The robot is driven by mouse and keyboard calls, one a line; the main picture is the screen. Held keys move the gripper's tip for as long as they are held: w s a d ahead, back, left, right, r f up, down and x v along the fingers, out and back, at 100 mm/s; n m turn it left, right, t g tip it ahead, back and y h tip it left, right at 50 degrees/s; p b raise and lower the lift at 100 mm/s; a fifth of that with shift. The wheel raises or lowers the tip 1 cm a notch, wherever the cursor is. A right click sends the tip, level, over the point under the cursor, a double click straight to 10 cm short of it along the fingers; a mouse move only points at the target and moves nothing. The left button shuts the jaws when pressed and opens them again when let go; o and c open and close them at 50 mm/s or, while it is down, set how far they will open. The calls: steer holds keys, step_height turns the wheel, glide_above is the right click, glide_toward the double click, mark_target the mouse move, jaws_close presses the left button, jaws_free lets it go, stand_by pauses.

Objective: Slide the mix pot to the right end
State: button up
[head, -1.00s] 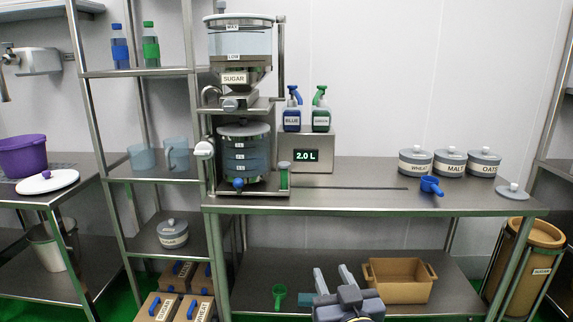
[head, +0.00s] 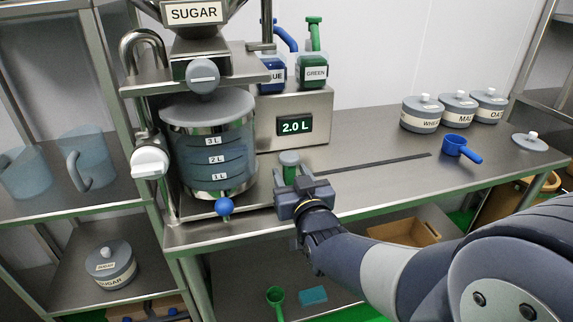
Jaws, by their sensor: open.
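The mix pot (head: 212,160) is a clear, grey-lidded vessel marked 1 L to 3 L. In the head view it stands under the sugar dispenser (head: 195,15), at the left end of the steel counter. A blue ball knob (head: 224,207) is at its lower front. A green post with a grey cap (head: 289,168) stands just right of the pot. My gripper (head: 297,190) is open at this post, in front of its lower part. I cannot tell whether the fingers touch the post; the fingertips are partly hidden.
A dark slot (head: 370,163) runs right along the counter (head: 390,185). The 2.0 L display box (head: 293,118) stands behind with blue and green bottles. A blue scoop (head: 460,149), labelled jars (head: 422,115) and a loose lid (head: 530,141) are at the right.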

steer(key=shift+x, duration=2.05)
jaws_close()
